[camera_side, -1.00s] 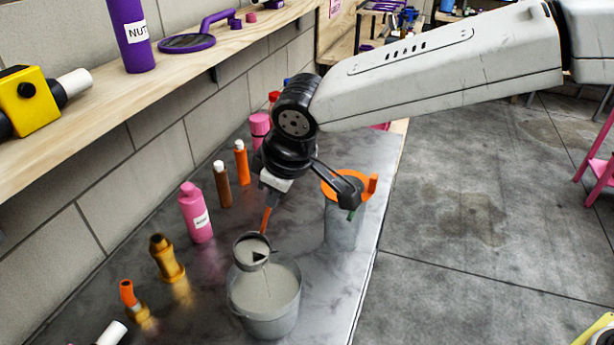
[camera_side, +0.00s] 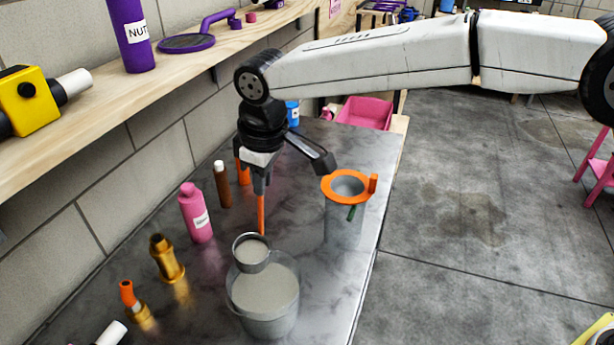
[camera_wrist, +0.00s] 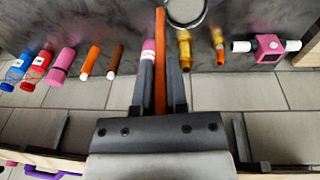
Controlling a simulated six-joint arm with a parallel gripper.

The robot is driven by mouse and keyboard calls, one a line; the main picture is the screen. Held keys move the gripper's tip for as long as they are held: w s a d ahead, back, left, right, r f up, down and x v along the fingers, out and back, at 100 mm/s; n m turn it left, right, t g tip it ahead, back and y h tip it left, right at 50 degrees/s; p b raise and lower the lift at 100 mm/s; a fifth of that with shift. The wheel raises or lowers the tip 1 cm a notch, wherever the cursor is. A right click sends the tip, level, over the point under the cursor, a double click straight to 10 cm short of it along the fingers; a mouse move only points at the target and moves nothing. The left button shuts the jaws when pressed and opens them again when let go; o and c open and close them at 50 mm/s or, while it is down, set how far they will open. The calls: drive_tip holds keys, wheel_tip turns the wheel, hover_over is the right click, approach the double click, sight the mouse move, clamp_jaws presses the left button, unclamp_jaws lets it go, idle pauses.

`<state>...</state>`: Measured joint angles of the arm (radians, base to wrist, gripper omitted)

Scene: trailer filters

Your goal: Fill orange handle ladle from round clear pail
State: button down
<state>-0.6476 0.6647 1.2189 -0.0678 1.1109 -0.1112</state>
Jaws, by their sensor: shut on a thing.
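My gripper (camera_side: 260,186) is shut on the orange handle (camera_side: 261,214) of the ladle, which also runs between the fingers in the wrist view (camera_wrist: 160,62). The handle stands nearly upright. The ladle's round metal cup (camera_side: 251,253) holds grey material and looks about level. The round clear pail (camera_side: 265,318) stands on the dark bench with similar grey material inside. The cup overlaps the pail's back rim in the side view and seems to be above the pail's contents; the exact gap cannot be told. In the wrist view the cup (camera_wrist: 186,12) is cut by the top edge.
A clear container with an orange rim (camera_side: 348,186) stands right of the pail. Pink (camera_side: 195,212) and brown (camera_side: 222,184) bottles and brass fittings (camera_side: 166,258) line the wall side. A wooden shelf (camera_side: 130,115) overhangs the left. The bench front right is clear.

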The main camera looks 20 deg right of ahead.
drive_tip(key=shift+w+a+r, duration=0.1)
drive_tip(key=shift+w, duration=0.2)
idle(0.6)
drive_tip(key=shift+w+a+r+g, duration=0.15)
drive_tip(key=shift+w+a+g, duration=0.05)
drive_tip(key=shift+w+g, duration=0.45)
drive_tip(key=shift+w+r+g, duration=0.1)
drive_tip(key=shift+w+g, duration=0.15)
drive_tip(key=shift+w, duration=0.05)
drive_tip(key=shift+r, duration=0.2)
